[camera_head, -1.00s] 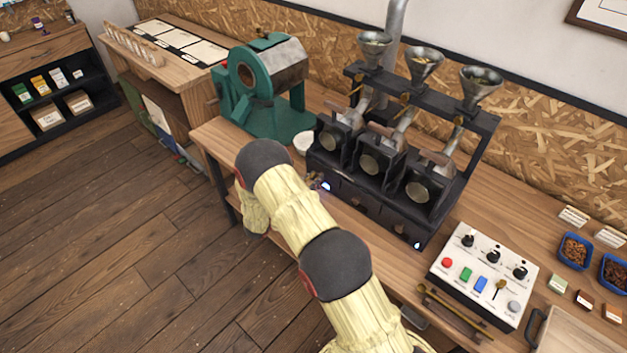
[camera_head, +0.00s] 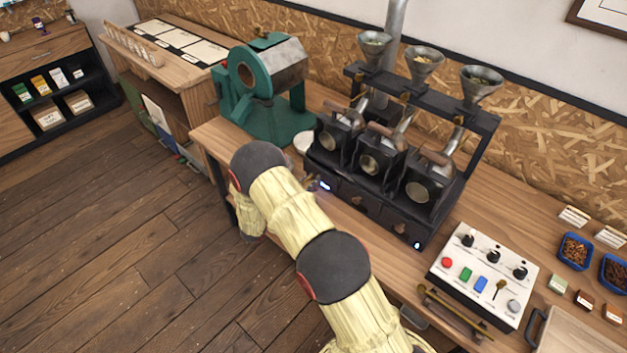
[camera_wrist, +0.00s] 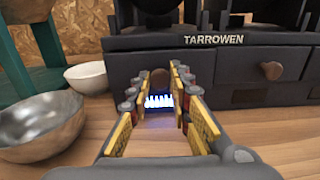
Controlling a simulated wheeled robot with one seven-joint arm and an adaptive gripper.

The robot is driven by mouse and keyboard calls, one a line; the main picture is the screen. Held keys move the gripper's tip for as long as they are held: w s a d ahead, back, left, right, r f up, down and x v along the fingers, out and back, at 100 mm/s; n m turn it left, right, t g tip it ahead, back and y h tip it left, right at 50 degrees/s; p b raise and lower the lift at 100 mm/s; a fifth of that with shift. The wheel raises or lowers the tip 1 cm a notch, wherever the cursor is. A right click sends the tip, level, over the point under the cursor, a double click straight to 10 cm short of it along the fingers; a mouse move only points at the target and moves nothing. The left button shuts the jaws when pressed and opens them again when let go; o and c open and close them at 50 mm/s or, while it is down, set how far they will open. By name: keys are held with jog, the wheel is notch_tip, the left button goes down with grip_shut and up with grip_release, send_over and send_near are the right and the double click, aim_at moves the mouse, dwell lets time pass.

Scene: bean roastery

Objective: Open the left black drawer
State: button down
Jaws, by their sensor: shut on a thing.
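The black roasting machine (camera_head: 350,196) stands on the wooden bench with a row of drawers along its base. In the wrist view, the round brown knob (camera_wrist: 160,79) of the left black drawer sits between the fingertips of my gripper (camera_wrist: 160,84), which is shut on it. The fingers hide much of the drawer front, so I cannot tell whether it is drawn out. In the head view, my arm hides most of the gripper. Another drawer knob (camera_wrist: 271,70) is to the right.
In the wrist view, a metal bowl (camera_wrist: 40,125) and a white bowl (camera_wrist: 87,77) stand left of my gripper. A green machine (camera_head: 265,90) stands left of the roaster. A white control box (camera_head: 484,272) is to the right.

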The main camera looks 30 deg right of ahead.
jog(key=v, duration=1.1)
jog(key=shift+r, duration=0.1)
jog(key=c, duration=1.6)
grip_release()
jog(key=shift+c, duration=0.2)
jog(key=v, duration=1.2)
